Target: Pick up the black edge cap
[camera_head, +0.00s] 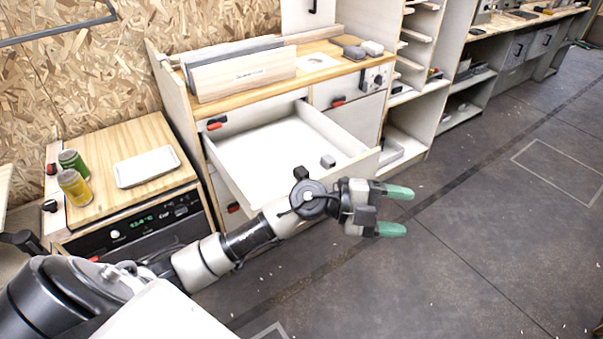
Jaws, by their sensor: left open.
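My left gripper (398,211) is open and empty, its two green-tipped fingers apart and pointing right. It appears in front of the open white drawer's right end, over the dark floor. A small dark grey block (327,161) lies inside the open drawer (262,150), close to its front wall. I cannot tell whether this block is the black edge cap. Small black-and-red pieces sit on the cabinet at the drawer's upper left corner (216,123) and on the front to its right (338,102). My right gripper is out of view.
A wooden-topped counter at left holds a green can (73,163), a yellow can (73,187) and a white tray (147,167). Upright boards (243,77) stand on the drawer cabinet. The dark floor (480,230) on the right is clear.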

